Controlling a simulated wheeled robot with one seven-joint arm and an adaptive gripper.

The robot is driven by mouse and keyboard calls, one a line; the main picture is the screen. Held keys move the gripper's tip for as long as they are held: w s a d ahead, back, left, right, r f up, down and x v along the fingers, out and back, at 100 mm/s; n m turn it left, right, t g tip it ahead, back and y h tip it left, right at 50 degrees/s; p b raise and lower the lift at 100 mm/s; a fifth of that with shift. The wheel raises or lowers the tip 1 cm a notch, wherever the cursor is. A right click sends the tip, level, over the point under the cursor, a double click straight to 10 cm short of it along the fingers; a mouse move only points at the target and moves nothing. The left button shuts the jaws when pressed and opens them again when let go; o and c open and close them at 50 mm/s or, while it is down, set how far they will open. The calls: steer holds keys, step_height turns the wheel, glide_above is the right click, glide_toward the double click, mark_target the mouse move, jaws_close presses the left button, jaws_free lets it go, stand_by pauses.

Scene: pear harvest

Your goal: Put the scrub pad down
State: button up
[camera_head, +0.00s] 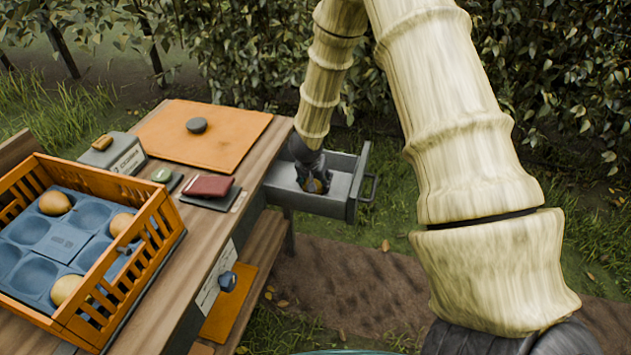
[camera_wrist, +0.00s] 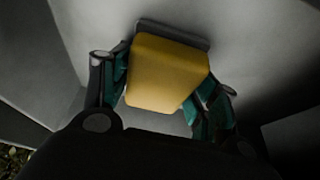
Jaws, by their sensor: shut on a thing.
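The scrub pad (camera_wrist: 165,75) is a yellow block with a grey layer along its far side. In the wrist view my gripper (camera_wrist: 160,95) is shut on it, with a dark, teal-padded finger at each side. In the head view my gripper (camera_head: 314,183) reaches down inside the open grey drawer (camera_head: 347,197) at the right end of the bench; only a small bit of yellow shows between the fingers. Pale drawer walls surround the pad in the wrist view. I cannot tell whether the pad touches the drawer floor.
An orange crate (camera_head: 158,212) with a blue tray and several pears stands on the bench at the left. An orange mat (camera_head: 235,148) bears a dark round disc. A dark red block (camera_head: 209,186) and a grey box (camera_head: 113,152) lie nearby. A leafy hedge stands behind.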

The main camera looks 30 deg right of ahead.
steer(key=o, duration=1)
steer(key=shift+f, duration=0.1)
steer(key=shift+c, duration=0.2)
steer(key=p+v, duration=0.3)
steer(key=v, duration=0.9)
steer(key=shift+d, duration=0.1)
